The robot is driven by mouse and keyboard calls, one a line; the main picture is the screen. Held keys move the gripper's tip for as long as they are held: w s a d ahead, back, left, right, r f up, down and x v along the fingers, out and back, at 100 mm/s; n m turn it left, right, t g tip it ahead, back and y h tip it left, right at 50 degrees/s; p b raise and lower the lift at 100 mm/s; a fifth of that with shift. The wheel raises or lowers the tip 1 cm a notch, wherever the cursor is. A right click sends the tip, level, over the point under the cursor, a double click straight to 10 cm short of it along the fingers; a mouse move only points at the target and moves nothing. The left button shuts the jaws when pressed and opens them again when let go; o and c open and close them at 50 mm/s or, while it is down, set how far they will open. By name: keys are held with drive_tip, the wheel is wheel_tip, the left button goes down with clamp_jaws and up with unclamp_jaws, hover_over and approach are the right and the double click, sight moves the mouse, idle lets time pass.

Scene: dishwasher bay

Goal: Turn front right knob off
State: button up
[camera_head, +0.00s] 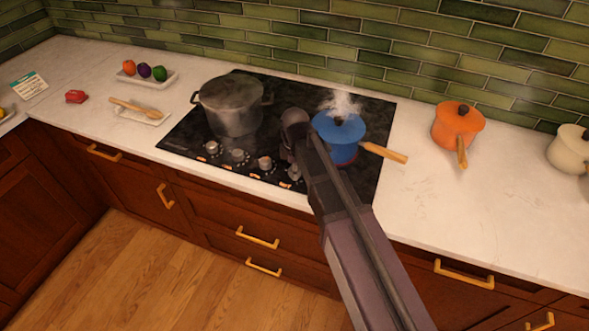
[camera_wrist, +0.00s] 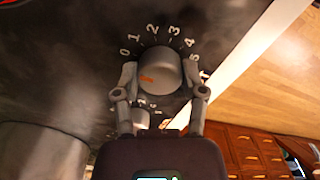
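In the wrist view a round grey knob (camera_wrist: 160,72) with an orange mark sits on the dark cooktop panel, ringed by a dial numbered from 0. The orange mark lies at the knob's lower left in the picture. My gripper (camera_wrist: 160,76) has one finger on each side of this knob, close against it. In the head view the knob at the right end of the row (camera_head: 294,172) is partly hidden by my arm. The blue pot (camera_head: 338,140) steams on the front right burner, which glows red under it.
More knobs (camera_head: 237,155) line the cooktop's front edge. A large grey pot (camera_head: 232,105) stands on the left of the cooktop. The blue pot's wooden handle (camera_head: 384,153) sticks out to the right. An orange pot (camera_head: 457,128) stands on the counter at right.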

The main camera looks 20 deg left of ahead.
drive_tip(key=o, duration=0.4)
drive_tip(key=shift+o, duration=0.2)
drive_tip(key=shift+m, duration=0.5)
